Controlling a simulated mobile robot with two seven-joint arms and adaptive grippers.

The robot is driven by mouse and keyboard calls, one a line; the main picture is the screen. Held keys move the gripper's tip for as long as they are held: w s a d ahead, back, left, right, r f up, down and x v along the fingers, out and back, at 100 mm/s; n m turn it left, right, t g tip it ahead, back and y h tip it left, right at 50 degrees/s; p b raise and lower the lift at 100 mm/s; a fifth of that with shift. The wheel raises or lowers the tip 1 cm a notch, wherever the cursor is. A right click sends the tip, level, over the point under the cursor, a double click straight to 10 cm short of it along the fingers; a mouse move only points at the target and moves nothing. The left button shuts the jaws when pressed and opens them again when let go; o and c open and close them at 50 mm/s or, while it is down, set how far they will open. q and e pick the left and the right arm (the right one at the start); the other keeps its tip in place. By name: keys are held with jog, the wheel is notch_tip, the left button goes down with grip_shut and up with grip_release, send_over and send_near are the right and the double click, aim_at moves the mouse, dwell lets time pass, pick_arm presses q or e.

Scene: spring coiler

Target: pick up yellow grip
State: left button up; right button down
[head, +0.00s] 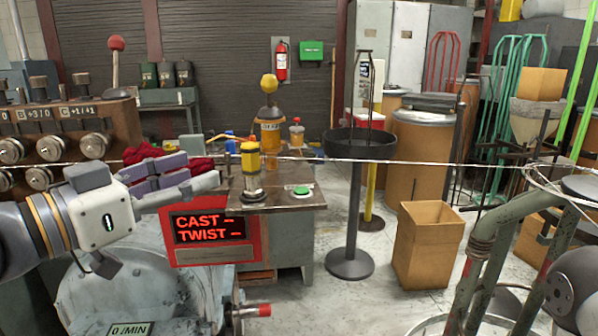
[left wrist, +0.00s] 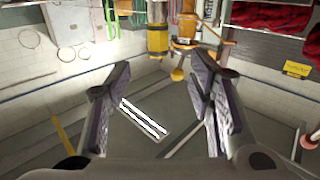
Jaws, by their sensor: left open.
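In the left wrist view, a yellow cylinder (left wrist: 157,41), likely the same grip, shows beyond the open fingers (left wrist: 160,72). My right gripper is not in view.
A red display panel (head: 209,230) hangs at the bench front, and a green button (head: 301,190) sits on its top. A taut wire (head: 350,160) crosses the scene. A black round stand (head: 351,262) and cardboard box (head: 426,250) are right.

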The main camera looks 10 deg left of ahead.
aim_at(243, 153)
pick_arm(q)
jog(key=b+x, duration=0.2)
jog(key=x, duration=0.3)
jog(key=b+x, duration=0.2)
jog(key=x, duration=0.4)
jog(key=shift+w+d+r, duration=0.2)
jog(key=shift+d+r, duration=0.05)
jog(key=shift+d, duration=0.15)
jog(key=shift+r, duration=0.25)
grip_shut()
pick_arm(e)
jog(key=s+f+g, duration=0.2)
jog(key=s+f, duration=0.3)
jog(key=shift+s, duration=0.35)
